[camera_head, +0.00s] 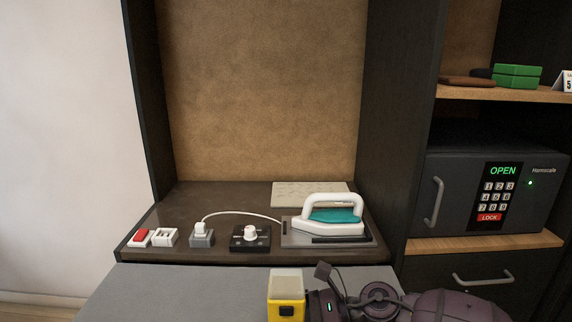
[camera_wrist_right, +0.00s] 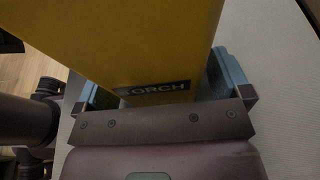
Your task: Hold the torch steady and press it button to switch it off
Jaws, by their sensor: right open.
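The yellow torch (camera_head: 286,308) stands upright at the bottom centre of the head view, on or just above the grey surface. In the right wrist view the torch's yellow body (camera_wrist_right: 140,45) with a dark TORCH label lies between the two blue-grey fingers of my right gripper (camera_wrist_right: 158,82). The gripper is open around it, and its palm is close to the label. My left gripper is not in view.
Behind the grey top (camera_head: 200,290), a dark shelf holds a red switch (camera_head: 140,237), a plug in a socket (camera_head: 201,235), a black dial box (camera_head: 250,237) and a white-and-teal iron (camera_head: 335,215) on a plate. A safe (camera_head: 495,190) stands right. The grey top left of the torch is clear.

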